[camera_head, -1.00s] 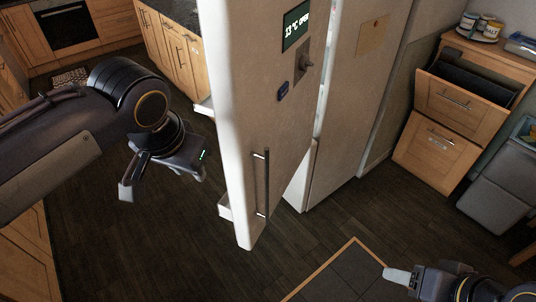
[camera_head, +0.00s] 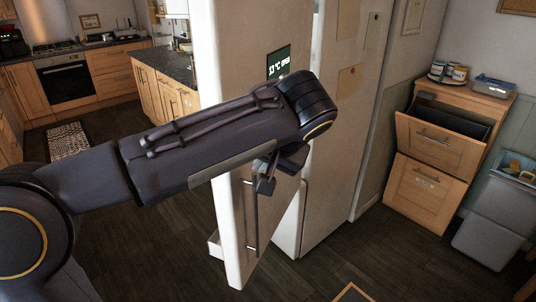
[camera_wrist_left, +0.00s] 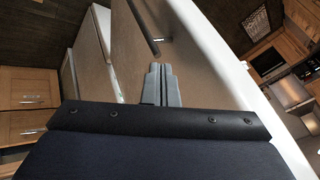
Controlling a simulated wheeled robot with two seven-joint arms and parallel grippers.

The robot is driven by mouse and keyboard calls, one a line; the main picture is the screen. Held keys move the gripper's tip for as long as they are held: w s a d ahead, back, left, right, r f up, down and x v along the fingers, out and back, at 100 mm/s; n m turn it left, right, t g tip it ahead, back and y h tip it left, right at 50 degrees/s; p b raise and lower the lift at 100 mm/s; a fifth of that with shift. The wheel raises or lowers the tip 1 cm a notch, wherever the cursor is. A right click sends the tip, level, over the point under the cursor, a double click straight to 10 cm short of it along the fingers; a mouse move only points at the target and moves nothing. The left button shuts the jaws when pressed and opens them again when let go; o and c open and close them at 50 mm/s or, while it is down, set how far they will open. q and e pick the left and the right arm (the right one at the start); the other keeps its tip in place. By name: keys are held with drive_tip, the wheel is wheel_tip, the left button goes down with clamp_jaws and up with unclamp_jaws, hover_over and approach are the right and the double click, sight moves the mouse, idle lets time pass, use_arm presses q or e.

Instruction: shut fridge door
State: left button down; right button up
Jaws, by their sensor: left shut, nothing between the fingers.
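The fridge door (camera_head: 228,235) stands open, its free edge towards me and its outer face turned to the right. The display (camera_head: 278,62) on it reads 13 °C OPEN. My left arm crosses in front of the door and hides its middle. My left gripper (camera_head: 263,185) is beside the outer face, near the top of the metal handle (camera_head: 251,225). In the left wrist view, its shut, empty fingers (camera_wrist_left: 160,84) point at the door's face (camera_wrist_left: 205,82), close to the handle (camera_wrist_left: 143,27). I cannot tell whether they touch. My right gripper is out of view.
The fridge body (camera_head: 335,160) stands behind and right of the door. A wooden cabinet (camera_head: 430,165) with a tilted-open drawer and grey bins (camera_head: 490,220) are at the right. A kitchen island (camera_head: 165,80) is at the back left. The dark floor (camera_head: 150,245) left of the door is clear.

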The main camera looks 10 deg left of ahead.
use_arm(q)
drive_tip(key=shift+w+a+f+p, duration=0.1)
drive_tip(key=shift+w+a+f, duration=0.2)
drive_tip(key=shift+a, duration=0.45)
drive_tip(key=shift+w+a+f+p, duration=0.1)
drive_tip(key=shift+w+a+f, duration=0.15)
drive_tip(key=shift+a, duration=0.55)
drive_tip(key=shift+w+a+f+p, duration=0.1)
drive_tip(key=shift+w+a+f, duration=0.2)
drive_tip(key=shift+a, duration=0.45)
drive_tip(key=shift+a+r, duration=0.1)
drive_tip(key=shift+a, duration=0.05)
